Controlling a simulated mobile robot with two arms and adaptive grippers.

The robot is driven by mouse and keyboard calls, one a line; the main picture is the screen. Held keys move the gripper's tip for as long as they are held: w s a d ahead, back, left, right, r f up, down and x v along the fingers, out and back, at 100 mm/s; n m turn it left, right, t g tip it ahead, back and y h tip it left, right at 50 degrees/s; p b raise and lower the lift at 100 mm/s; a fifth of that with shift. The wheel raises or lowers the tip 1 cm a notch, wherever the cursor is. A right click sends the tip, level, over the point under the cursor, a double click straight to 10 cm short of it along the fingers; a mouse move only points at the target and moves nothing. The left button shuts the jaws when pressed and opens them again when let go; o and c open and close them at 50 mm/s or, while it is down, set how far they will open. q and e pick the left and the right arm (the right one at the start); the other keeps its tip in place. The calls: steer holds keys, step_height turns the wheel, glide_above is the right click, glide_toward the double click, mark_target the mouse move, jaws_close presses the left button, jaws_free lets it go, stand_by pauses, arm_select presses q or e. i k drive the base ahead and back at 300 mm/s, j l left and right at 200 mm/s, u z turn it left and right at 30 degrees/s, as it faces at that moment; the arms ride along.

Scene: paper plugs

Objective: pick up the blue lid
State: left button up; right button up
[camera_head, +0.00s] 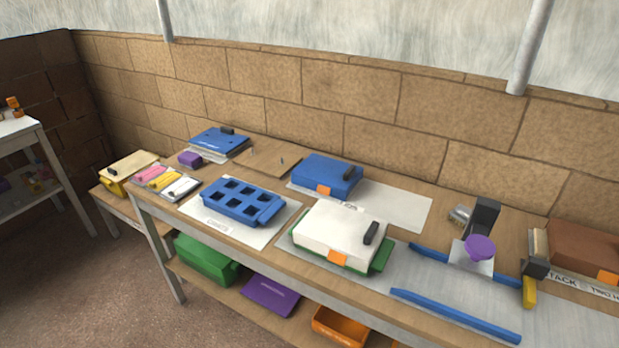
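A blue flat piece with a black handle and small lettering (219,141) lies at the back left of the table, on pale sheets. A blue block-shaped piece with a dark handle and an orange tab (325,172) sits on a white sheet at the back middle. I cannot tell for certain which of these two is the blue lid. A blue tray with several square wells (243,202) lies in front, on a white sheet. Neither of my grippers shows in this view.
A white-topped box with a green base (340,232) stands in the middle front. Blue rails (455,316), a purple-topped piece (480,248) and a brown box (583,248) are at the right. A brick wall (330,95) closes the back. A lower shelf holds a green box (207,258).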

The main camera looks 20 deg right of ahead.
mark_target(335, 179)
steer(key=i+j+z, duration=0.1)
steer(key=z, duration=0.65)
